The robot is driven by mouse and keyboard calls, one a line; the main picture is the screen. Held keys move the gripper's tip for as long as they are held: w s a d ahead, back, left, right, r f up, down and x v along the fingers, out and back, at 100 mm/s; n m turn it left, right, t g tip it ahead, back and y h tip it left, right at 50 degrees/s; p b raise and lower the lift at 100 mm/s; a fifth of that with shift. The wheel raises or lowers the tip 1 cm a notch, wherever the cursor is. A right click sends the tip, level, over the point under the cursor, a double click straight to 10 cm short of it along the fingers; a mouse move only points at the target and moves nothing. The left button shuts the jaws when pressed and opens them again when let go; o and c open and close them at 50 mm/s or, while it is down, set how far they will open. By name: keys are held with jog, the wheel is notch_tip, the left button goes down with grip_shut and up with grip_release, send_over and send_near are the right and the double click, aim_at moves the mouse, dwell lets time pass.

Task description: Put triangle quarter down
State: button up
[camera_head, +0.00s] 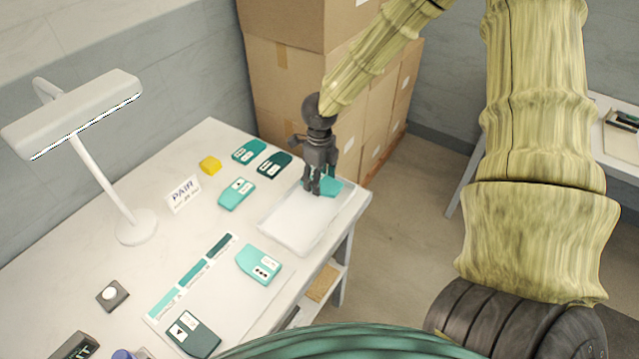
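My gripper (313,188) points down over the far end of the white tray (293,228). A teal piece (328,187) shows behind and beside its fingertips. The fingers look close together, but I cannot tell whether they grip this piece or whether it rests on the tray. Its marking is hidden. A dark teal piece (192,333) with a white label and a small triangle-like mark lies at the table's near edge. A lighter teal piece (259,264) with dark dots on its label lies in the middle.
Teal pieces (249,151) (237,194) and a dark one (275,165) lie left of the tray, near a yellow block (210,165) and a PAIR sign (183,194). A lamp (136,227), a button box (113,294) and a colour strip (192,275) stand left. Cartons (285,80) rise behind.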

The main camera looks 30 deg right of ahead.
jog(key=shift+f+p, duration=0.5)
jog(key=shift+f, duration=1.15)
jog(key=shift+f, duration=0.2)
jog(key=o, duration=1)
jog(key=shift+c, duration=0.2)
jog(key=shift+r, duration=0.15)
notch_tip(320, 180, up, 12)
jog(key=b, duration=0.1)
jog(key=shift+b, duration=0.4)
